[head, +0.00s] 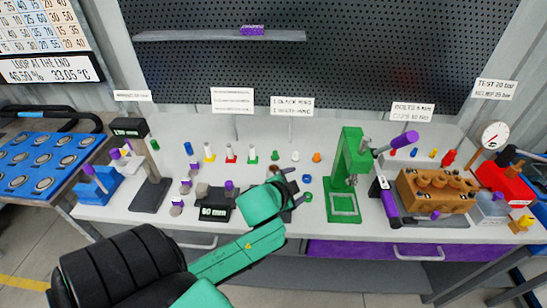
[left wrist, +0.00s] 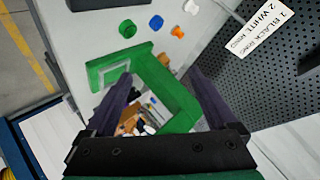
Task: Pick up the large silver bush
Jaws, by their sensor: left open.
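My left gripper (head: 290,183) is over the middle of the bench, left of the green press, at the end of my teal arm. In the left wrist view its two dark fingers (left wrist: 163,95) are spread apart with nothing held between them. The green press frame shows beyond them. I cannot tell for certain which piece is the large silver bush. A small whitish-silver piece (head: 295,156) stands on the bench behind the gripper. Several small grey pieces with purple parts (head: 176,208) stand left of the black display box. My right gripper is not in view.
The green press (head: 348,165) stands right of the gripper, with a brown pump block (head: 432,192) beyond it. Blue (left wrist: 127,28) and orange (left wrist: 177,31) pieces stand near the press. A black display box (head: 214,212) is at the bench front. A perforated board rises behind.

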